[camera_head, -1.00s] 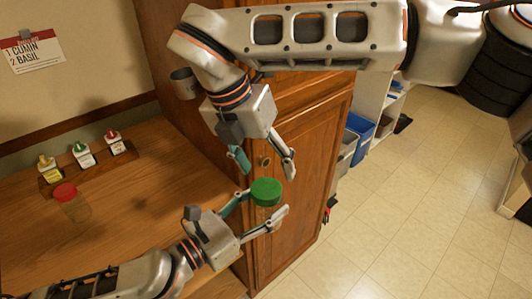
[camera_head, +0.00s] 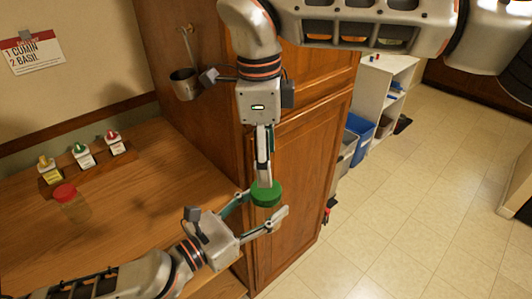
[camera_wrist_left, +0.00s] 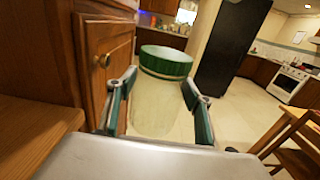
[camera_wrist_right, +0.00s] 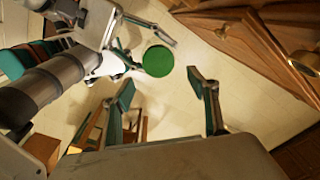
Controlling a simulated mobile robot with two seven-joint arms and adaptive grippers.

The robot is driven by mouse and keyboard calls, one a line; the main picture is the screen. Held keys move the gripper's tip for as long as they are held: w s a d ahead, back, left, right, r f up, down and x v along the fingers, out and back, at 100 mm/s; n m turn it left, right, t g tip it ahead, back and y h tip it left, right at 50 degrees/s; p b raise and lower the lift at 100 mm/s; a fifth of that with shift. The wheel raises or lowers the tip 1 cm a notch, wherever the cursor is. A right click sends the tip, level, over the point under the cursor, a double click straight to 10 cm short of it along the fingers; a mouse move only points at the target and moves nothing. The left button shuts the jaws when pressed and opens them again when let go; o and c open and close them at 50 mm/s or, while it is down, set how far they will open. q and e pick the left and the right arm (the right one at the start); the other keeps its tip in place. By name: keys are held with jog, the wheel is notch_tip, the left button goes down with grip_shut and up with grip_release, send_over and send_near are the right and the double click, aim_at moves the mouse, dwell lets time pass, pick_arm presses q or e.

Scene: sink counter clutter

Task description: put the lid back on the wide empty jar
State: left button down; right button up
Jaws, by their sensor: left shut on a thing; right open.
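The wide jar (camera_wrist_left: 155,112) is clear and looks empty in the left wrist view. A green lid (camera_wrist_left: 166,61) covers its top, and it also shows in the head view (camera_head: 265,193). My left gripper (camera_head: 262,212) is shut around the jar's body, below the lid, holding it off the counter. My right gripper (camera_head: 264,182) points down over the lid, its fingers seen edge-on in the head view. In the right wrist view its fingers (camera_wrist_right: 163,88) are apart and empty, with the lid beyond them.
A jar with a red lid (camera_head: 68,200) stands on the wooden counter (camera_head: 140,215). A rack of small bottles (camera_head: 82,155) is behind it. A metal cup (camera_head: 184,84) hangs on the cabinet side. Cabinet doors (camera_head: 295,185) stand close behind the grippers; open floor lies right.

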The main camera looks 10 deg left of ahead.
aim_at(266, 207)
jog(key=n, duration=0.4)
jog(key=shift+r+n+y, duration=0.3)
jog(key=shift+r+n, duration=0.05)
jog(key=shift+n, duration=0.05)
jog(key=shift+f, duration=4)
jog(key=c, duration=1.1)
